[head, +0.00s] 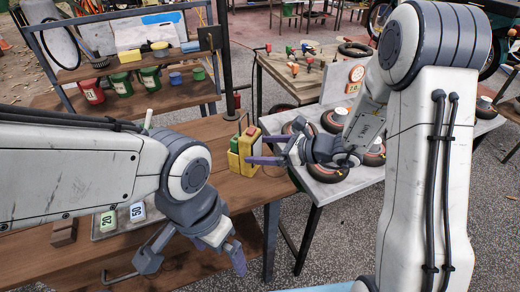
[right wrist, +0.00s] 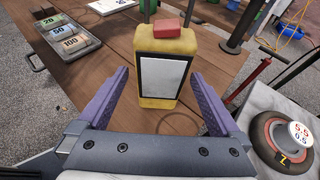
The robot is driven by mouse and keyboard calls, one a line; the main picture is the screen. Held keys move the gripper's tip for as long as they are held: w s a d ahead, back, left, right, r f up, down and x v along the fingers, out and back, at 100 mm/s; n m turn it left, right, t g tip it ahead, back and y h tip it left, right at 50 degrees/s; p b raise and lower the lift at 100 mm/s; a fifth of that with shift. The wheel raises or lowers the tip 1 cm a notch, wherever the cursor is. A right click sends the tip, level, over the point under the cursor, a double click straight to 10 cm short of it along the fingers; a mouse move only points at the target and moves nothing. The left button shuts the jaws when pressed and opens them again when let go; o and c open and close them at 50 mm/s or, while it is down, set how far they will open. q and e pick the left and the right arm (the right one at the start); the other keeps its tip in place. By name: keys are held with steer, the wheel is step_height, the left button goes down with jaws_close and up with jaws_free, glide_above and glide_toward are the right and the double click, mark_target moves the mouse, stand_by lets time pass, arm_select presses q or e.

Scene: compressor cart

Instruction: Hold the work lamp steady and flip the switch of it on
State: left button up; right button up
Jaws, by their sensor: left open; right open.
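The work lamp (head: 246,150) is a yellow upright box on the wooden bench near its right edge. In the right wrist view the lamp (right wrist: 158,98) shows a pale panel facing me and a red switch piece (right wrist: 167,32) on top. My right gripper (head: 262,150) is open, with purple fingers level with the lamp. In the right wrist view its fingers (right wrist: 159,74) are spread to either side of the lamp, with a visible gap on each side. My left gripper (head: 195,262) is open and empty, low over the front of the bench, apart from the lamp.
A tray (right wrist: 82,52) of numbered blocks lies on the wooden bench (head: 205,135) to the left. A grey table (head: 317,182) with several wheels stands to the right. A shelf (head: 128,65) with bins is behind. The bench just left of the lamp is clear.

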mark_target(239, 149)
steer(key=x, duration=0.8)
steer(key=shift+a+p, duration=0.15)
steer(key=shift+p, duration=0.2)
